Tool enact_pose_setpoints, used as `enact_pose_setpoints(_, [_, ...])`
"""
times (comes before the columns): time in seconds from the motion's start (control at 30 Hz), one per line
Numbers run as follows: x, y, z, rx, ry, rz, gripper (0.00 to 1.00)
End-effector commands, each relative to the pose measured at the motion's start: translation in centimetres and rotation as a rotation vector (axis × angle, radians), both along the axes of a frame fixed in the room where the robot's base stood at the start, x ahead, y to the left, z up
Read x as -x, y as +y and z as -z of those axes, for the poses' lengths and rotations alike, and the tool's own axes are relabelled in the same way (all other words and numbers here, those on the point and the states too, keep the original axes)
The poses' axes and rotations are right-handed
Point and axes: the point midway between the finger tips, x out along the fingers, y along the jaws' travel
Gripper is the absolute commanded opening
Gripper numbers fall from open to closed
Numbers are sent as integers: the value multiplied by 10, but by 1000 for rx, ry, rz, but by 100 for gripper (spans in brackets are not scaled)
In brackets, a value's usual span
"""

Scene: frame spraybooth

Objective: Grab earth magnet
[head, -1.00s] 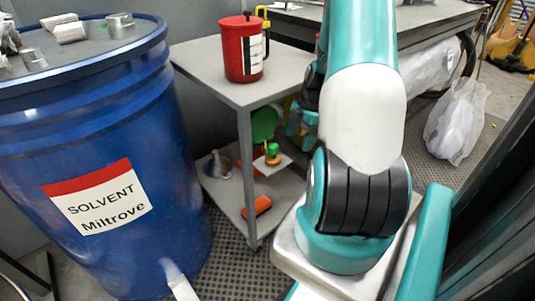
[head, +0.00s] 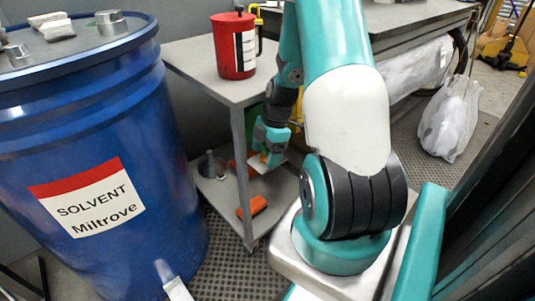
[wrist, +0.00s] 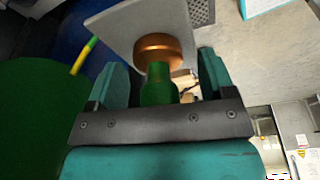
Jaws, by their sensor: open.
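The likely earth magnet (wrist: 158,48) shows in the wrist view as a copper-coloured round base with a green handle pointing toward me. My gripper (wrist: 163,82) is open, with one teal finger on each side of the green handle. Gaps show between the handle and both fingers. In the head view my gripper (head: 267,157) is low at the cart's lower shelf, and it hides most of the magnet there.
The grey cart (head: 190,60) carries a red can (head: 233,50) on top. Its lower shelf holds a grey funnel (head: 212,166) and an orange item (head: 253,207). A blue solvent drum (head: 80,150) stands left. A large green round thing (wrist: 35,115) is close beside my gripper.

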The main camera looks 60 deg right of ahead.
Motion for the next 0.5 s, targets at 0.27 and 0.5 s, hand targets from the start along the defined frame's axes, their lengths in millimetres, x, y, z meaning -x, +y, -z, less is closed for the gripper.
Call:
enact_pose_setpoints(0.27, [0,0,-1,0,-1,0,39])
enact_pose_setpoints(0.5, [0,0,-1,0,-1,0,16])
